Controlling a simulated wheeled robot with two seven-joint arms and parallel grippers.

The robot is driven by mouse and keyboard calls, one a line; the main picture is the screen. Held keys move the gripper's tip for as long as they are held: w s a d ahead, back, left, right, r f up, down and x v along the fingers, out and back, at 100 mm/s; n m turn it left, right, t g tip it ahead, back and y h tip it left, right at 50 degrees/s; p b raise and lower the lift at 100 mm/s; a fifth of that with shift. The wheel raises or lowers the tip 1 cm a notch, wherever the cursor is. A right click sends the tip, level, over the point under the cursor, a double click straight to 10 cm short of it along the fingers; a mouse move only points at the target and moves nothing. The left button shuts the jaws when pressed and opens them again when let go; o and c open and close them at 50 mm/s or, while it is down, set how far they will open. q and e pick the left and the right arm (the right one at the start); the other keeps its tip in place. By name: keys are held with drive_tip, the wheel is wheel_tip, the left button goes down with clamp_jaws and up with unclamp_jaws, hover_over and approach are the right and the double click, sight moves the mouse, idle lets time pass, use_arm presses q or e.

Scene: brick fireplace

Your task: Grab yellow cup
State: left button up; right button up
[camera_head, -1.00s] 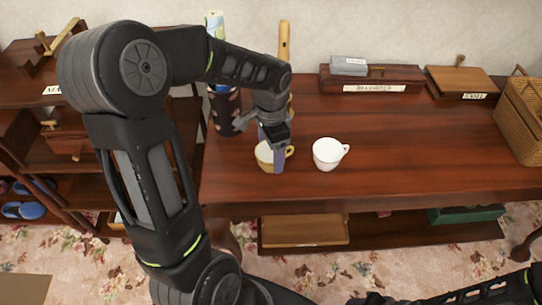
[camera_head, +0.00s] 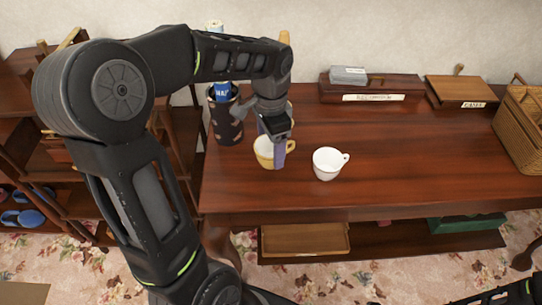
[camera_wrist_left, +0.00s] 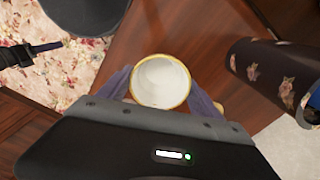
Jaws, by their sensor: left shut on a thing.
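The yellow cup (camera_head: 264,151) is upright at the left part of the wooden table, with its handle to the right in the head view. My left gripper (camera_head: 272,150) reaches down over it and is shut on it, with one finger in front of its side. In the left wrist view the yellow cup (camera_wrist_left: 161,82) shows its pale inside and yellow rim between the two purplish fingers (camera_wrist_left: 160,92). I cannot tell whether its base touches the table. My right gripper is not in view; only part of my right arm shows at the lower right.
A white cup (camera_head: 328,163) stands close to the right of the yellow cup. A dark flowered holder (camera_head: 226,118) stands behind and left. Boxes (camera_head: 370,88) and a wicker basket (camera_head: 520,128) line the back and right. The table's middle right is clear.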

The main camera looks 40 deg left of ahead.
sight(271, 145)
use_arm(q)
wheel_tip(271, 145, up, 4)
drive_tip(key=shift+r, duration=0.1)
idle(0.7)
